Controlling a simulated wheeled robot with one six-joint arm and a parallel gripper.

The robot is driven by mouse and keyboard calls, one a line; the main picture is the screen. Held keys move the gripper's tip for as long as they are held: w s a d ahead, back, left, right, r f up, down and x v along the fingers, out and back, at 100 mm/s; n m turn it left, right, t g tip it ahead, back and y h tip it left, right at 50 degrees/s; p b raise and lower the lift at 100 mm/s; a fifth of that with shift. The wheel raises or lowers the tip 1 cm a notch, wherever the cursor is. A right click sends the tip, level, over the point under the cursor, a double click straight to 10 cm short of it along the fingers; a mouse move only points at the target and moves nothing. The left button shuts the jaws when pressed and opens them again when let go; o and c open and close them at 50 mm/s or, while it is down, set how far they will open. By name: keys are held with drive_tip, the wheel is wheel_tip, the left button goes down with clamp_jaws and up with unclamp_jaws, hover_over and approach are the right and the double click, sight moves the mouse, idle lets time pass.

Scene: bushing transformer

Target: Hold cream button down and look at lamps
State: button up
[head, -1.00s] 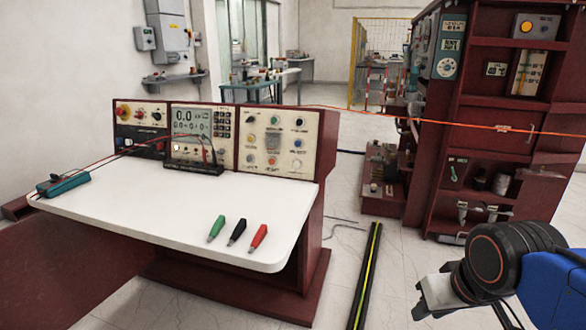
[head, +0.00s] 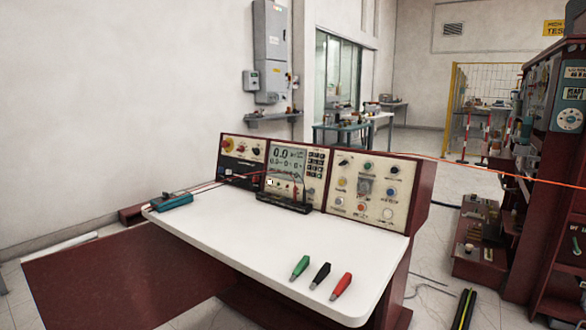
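The control desk carries an upright cream panel (head: 374,201) at the right end of its console. Several small coloured round parts sit on it, among them a green one (head: 367,166), a yellow one (head: 342,182), a blue one (head: 391,191) and an orange-red one (head: 361,208). A pale, cream-looking round part (head: 387,214) is at the panel's lower right, and another pale one (head: 339,201) is at its lower left. Labels are too small to read, so I cannot tell for sure which is the cream button or whether any lamp is lit. My gripper is out of view.
The white desktop (head: 250,235) is mostly clear. Green (head: 300,267), black (head: 320,275) and red (head: 341,286) clips lie near its front right. A teal device (head: 174,201) sits at the left edge. An orange cable (head: 470,168) runs across to the dark red cabinet (head: 560,200).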

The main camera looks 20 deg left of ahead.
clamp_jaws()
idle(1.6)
